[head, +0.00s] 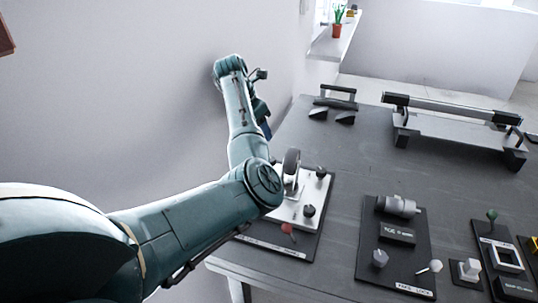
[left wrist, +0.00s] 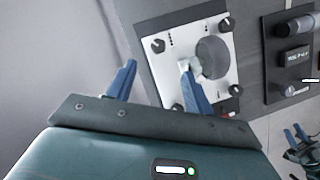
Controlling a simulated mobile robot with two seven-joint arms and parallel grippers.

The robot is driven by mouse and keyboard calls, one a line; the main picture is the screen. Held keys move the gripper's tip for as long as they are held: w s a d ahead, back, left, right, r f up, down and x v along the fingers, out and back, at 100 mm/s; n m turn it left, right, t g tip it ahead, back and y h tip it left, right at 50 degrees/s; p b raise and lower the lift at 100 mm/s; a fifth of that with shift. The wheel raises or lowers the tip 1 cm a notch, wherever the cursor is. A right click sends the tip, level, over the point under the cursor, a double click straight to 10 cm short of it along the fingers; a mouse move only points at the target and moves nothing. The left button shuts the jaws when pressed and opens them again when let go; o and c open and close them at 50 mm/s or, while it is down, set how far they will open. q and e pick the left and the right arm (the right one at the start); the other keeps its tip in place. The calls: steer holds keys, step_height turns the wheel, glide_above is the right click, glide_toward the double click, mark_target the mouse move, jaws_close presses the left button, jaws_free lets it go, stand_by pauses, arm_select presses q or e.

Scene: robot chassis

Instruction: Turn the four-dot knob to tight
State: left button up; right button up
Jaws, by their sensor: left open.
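A white panel (left wrist: 180,30) on a dark base carries several black knobs and a round grey disc (left wrist: 212,57). One knob (left wrist: 158,46) is at its upper left, one (left wrist: 226,24) at its upper right and one (left wrist: 235,90) at its lower right. Small dots mark the panel by the knobs, too small to count, so I cannot tell which is the four-dot knob. In the head view, my arm partly hides the panel (head: 286,215). My left gripper (left wrist: 158,68) is open; its right finger overlaps the panel in the left wrist view, its left finger is off the panel.
A second dark board (head: 375,225) with a grey cylinder (head: 397,206) stands right of the panel. Small fixtures sit further right. A long barred stand (head: 450,125) and a small handled piece (head: 337,97) are at the back. The wall (head: 130,90) is close on the left.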

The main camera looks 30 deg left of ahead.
arm_select(q)
steer(key=shift+n, duration=0.3)
steer(key=x, duration=0.8)
steer(key=s+b+x, duration=0.1)
steer(key=x, duration=0.3)
steer(key=shift+w+a+f, duration=0.15)
steer(key=shift+w+f, duration=0.05)
steer(key=shift+f, duration=0.35)
steer(key=c, duration=1)
steer(key=shift+r+m, duration=0.1)
steer(key=shift+m, duration=0.7)
